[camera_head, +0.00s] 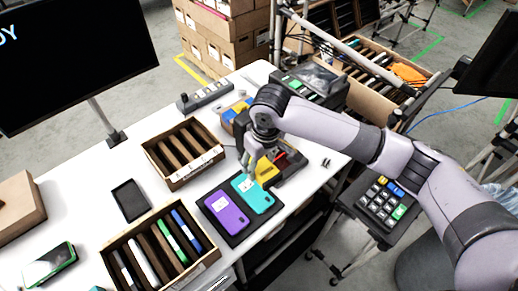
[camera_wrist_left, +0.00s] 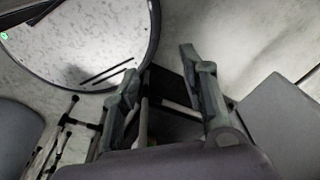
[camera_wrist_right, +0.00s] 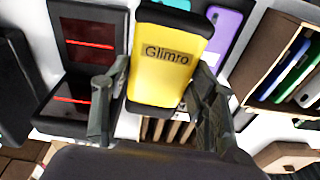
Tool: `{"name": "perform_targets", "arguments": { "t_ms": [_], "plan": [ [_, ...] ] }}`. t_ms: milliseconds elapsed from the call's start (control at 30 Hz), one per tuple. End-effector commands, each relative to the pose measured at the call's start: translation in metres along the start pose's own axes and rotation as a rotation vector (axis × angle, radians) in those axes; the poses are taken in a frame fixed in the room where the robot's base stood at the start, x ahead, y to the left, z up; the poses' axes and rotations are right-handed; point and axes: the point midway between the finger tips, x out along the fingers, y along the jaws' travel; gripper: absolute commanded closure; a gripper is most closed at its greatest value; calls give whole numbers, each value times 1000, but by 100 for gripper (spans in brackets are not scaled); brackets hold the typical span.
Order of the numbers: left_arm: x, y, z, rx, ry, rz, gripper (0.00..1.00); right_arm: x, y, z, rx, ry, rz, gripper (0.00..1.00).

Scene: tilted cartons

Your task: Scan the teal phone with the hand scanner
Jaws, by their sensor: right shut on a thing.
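The teal phone (camera_head: 252,193), with a white label, lies on a black pad beside a purple phone (camera_head: 228,211). My right gripper (camera_head: 250,160) is just above the far end of the teal phone. It is shut on the yellow hand scanner (camera_wrist_right: 165,62), marked "Glimro", with a finger on each side of it; the yellow body also shows in the head view (camera_head: 266,170). In the right wrist view the scanner hides most of the teal phone. My left gripper (camera_wrist_left: 165,75) is open and empty, away from the table, and not in the head view.
A dark device with red-lit windows (camera_wrist_right: 88,45) stands close beside the scanner. An open box with dark dividers (camera_head: 162,176) and a box of several phones (camera_head: 112,249) stand to the left.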

Motion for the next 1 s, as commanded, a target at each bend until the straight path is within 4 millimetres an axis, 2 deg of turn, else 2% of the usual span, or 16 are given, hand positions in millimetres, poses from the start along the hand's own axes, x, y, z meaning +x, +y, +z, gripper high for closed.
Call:
{"name": "perform_targets", "arguments": {
  "t_ms": [33, 167, 367, 667, 1000],
  "plan": [
    [-9, -5, 2, -1, -3, -6, 60, -2, -7, -4, -26, 1, -2, 69],
    [-5, -10, 4, -3, -7, -12, 60, 7, -11, -6, -57, 3, 2, 69],
    [14, -8, 5, -5, -6, -10, 60, 24, -10, -4, -57, 4, 2, 69],
    [49, 7, 3, -8, 1, 7, 60, 52, -10, -1, -57, 5, 2, 69],
    [51, 2, 1, -4, 6, 2, 60, 53, -10, -1, -56, 4, 1, 69]
  ]
}}
